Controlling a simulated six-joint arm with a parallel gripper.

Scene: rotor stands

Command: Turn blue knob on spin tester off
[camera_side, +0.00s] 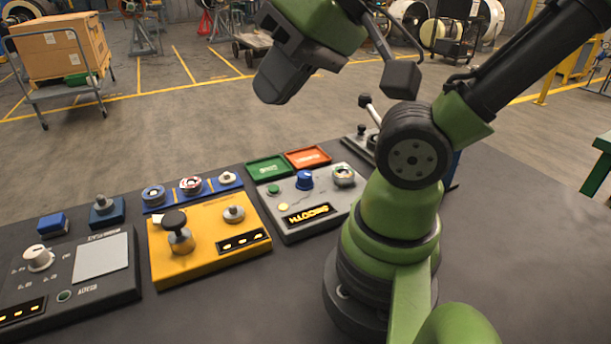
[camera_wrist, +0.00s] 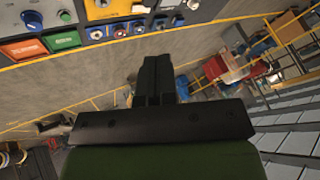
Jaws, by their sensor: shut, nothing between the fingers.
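The spin tester (camera_side: 325,189) is a grey box on the dark bench. It has a blue knob (camera_side: 305,180), a green button, a small rotor on a post and a lit display reading SMOOTH. The blue knob also shows at the top left of the wrist view (camera_wrist: 32,19). My gripper (camera_side: 271,94) is high above the bench, behind the tester and well apart from the knob. In the wrist view its dark fingers (camera_wrist: 156,63) are together and empty. The knob's pointer is too small to read.
A yellow box (camera_side: 205,262) with a black knob stands left of the tester. A dark grey box (camera_side: 70,280) is further left. Green (camera_side: 269,167) and orange (camera_side: 307,157) trays lie behind the tester. A blue rack (camera_side: 170,207) holds several rotors. Air around my gripper is clear.

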